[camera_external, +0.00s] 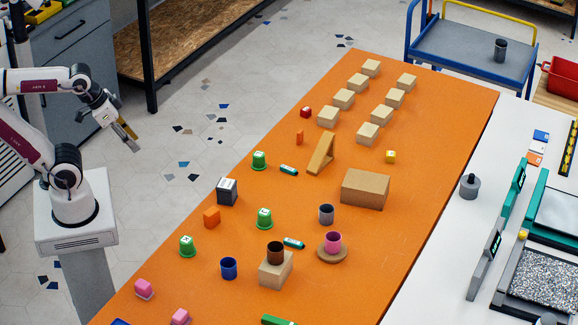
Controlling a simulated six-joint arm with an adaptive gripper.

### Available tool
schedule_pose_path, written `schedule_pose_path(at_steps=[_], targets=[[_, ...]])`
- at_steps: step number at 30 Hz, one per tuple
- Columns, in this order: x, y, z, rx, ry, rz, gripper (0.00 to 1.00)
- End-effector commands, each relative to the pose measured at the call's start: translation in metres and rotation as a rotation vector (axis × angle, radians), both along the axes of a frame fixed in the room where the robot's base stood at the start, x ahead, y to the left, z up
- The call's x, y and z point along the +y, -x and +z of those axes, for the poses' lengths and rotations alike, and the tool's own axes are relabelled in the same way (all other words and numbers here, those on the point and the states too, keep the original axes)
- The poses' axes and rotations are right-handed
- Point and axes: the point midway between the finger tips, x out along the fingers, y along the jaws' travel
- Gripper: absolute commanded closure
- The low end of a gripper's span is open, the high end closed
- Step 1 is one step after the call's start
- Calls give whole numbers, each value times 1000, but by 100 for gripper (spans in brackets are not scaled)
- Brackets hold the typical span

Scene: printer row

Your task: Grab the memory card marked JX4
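No label reading JX4 can be made out; print in this view is too small to read. Small flat pieces with white labels lie on the white counter at the right: a blue one (540,135) and an orange one (534,158). Two small teal pieces with white marks lie on the orange table, one in the middle (289,170) and one nearer the front (293,243). I cannot tell which, if any, is the memory card. My gripper (133,143) hangs over the floor left of the orange table, apart from everything. Its finger gap cannot be made out.
The orange table (440,110) holds several tan blocks, green cups, a dark cube (227,191), a cardboard box (365,189), a wooden wedge (321,154), and a pink cup on a round base (333,243). A blue cart (470,50) stands behind. Floor separates my base from the table.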

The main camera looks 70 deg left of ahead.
Motion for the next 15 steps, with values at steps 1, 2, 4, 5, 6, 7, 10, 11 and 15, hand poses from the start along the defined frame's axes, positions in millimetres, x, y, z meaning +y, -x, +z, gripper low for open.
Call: schedule_pose_path(at_steps=[1, 2, 4, 5, 6, 7, 10, 11, 15], targets=[[0, -1, 0, -1, 1, 0, 70], [0, -2, 1, -2, 2, -1, 70], [-2, -6, 2, -6, 5, -1, 70], [-2, -8, 3, -9, 8, -3, 70], [-3, -12, 4, -14, 11, -5, 70], [-4, -16, 5, -18, 14, -5, 70], [-8, -32, 10, -37, 31, -8, 70], [-10, -38, 12, -44, 36, -10, 70], [-17, -72, 22, -85, 65, -13, 70]])
